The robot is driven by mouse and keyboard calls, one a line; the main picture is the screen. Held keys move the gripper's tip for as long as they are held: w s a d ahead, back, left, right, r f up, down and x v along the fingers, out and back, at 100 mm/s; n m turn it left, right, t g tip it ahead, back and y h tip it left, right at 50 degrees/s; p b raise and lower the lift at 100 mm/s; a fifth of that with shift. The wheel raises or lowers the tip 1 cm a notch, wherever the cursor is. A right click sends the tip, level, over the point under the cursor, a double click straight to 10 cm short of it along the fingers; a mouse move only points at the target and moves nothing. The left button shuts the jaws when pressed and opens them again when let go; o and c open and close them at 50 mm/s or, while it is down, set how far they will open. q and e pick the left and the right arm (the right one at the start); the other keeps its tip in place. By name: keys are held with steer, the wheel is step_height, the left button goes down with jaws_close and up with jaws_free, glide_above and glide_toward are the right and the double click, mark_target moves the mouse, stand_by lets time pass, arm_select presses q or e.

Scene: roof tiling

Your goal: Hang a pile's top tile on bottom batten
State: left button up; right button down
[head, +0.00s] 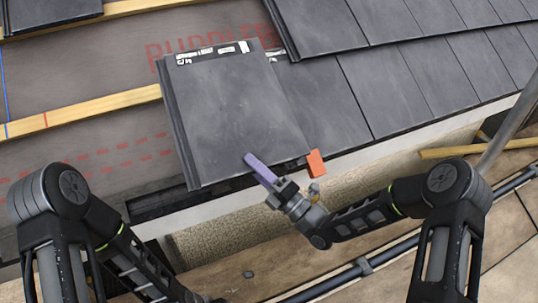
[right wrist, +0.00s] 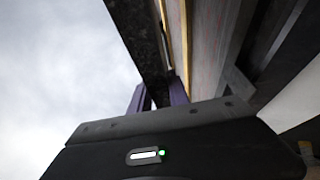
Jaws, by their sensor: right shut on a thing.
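A dark grey tile (head: 235,115) with white labels along its top edge lies at a slight tilt over the lower roof in the head view. My right gripper (head: 262,168) is shut on its lower edge, with a purple finger across its face. In the right wrist view the purple fingers (right wrist: 158,97) meet a dark edge, seen from below. The bottom batten (head: 85,112) runs in from the left and goes out of sight behind the tile. Whether the tile touches it is hidden. My left arm shows at lower left, its gripper out of frame.
Laid tiles (head: 385,95) cover the roof to the right, right beside the held tile. Another tile (head: 50,12) shows at the upper left, by an upper batten (head: 135,6). Grey underlay (head: 80,165) is bare at left. A scaffold pipe (head: 360,267) runs along the front.

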steer(key=shift+w+a, duration=0.15)
steer(key=shift+a, duration=0.15)
steer(key=shift+f, duration=0.1)
steer(key=shift+w+a+f+b, duration=0.15)
steer(key=shift+w+f+b, duration=0.35)
steer(key=shift+f, duration=0.2)
steer(key=shift+w+a+f+b, duration=0.2)
steer(key=shift+w+f+b, duration=0.35)
steer(key=shift+f+b, duration=0.35)
steer(key=shift+w+a+f+b, duration=0.15)
steer(key=shift+w+f+b, duration=0.45)
steer(key=shift+b, duration=0.45)
steer(key=shift+w+a+f+b, duration=0.2)
steer(key=shift+w+f+b, duration=0.25)
steer(key=shift+f+b, duration=0.5)
steer(key=shift+r, duration=0.1)
steer(key=shift+s+r, duration=0.1)
